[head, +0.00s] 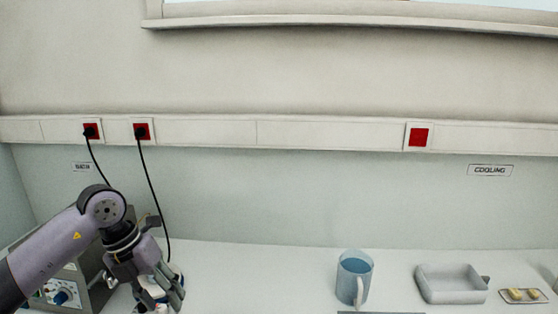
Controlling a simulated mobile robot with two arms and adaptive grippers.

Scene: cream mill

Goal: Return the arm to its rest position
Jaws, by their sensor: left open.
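My left arm comes in from the left, and my left gripper (166,294) hangs low over the left part of the white bench. It is open, with its fingers pointing down. A small white object (152,287) shows behind and between the fingers; the gripper partly hides it, and I cannot tell whether they touch. My right gripper does not show in the head view.
A grey box-shaped device with a blue knob (61,297) stands at the left, partly behind my arm. A blue translucent jug (354,278), a grey tray (452,297) and a small plate (506,298) with yellowish pieces stand to the right. The bench's middle (260,285) is clear.

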